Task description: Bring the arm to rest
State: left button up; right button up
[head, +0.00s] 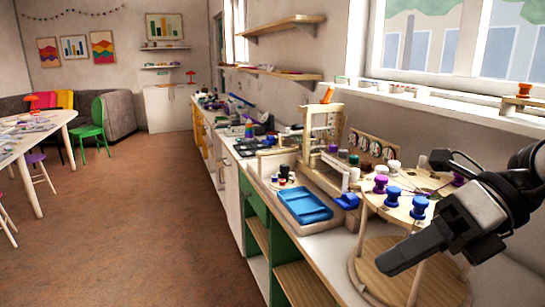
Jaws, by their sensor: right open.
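My right gripper (392,262) is in the lower right of the head view, at the end of my black and grey right arm. It is open, and I see nothing between its fingers. It is in front of a round two-tier wooden stand (375,205) on the counter and hides part of it. Blue spools (392,197) and purple spools (380,183) stand on the upper tier. My left gripper is not in view.
The long counter (322,245) runs back along the right wall. A blue tray (303,206) and a wooden frame (322,128) stand left of the round stand. A window sill (440,105) is behind. The brown floor (130,220) at left is clear, with a table (60,125) beyond.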

jog(key=w+a+f+m+t+y, duration=0.2)
jog(key=w+a+m+t+y, duration=0.2)
jog(key=a+m+y, duration=0.45)
jog(key=w+d+f+m+t+h, duration=0.25)
jog(key=f+m+t+h, duration=0.25)
jog(key=f+m+t, duration=0.45)
jog(key=w+d+f+m+t+h, duration=0.1)
jog(key=d+f+m+t+h, duration=0.4)
jog(key=m, duration=0.8)
jog(key=s+f+m+g+h, duration=0.2)
jog(key=s+f+m+g, duration=0.1)
jog(key=f, duration=0.4)
jog(key=s+a+f+m+g+h, duration=0.1)
jog(key=s+f+m+g+h, duration=0.1)
jog(key=s+f, duration=0.4)
jog(key=s+a+f+m+g+h, duration=0.1)
jog(key=s+f+m+g+h, duration=0.1)
jog(key=f, duration=0.8)
jog(key=shift+s+a+m+g+h, duration=0.15)
jog(key=shift+s+m+g+h, duration=0.2)
jog(key=shift+s+m+g, duration=0.65)
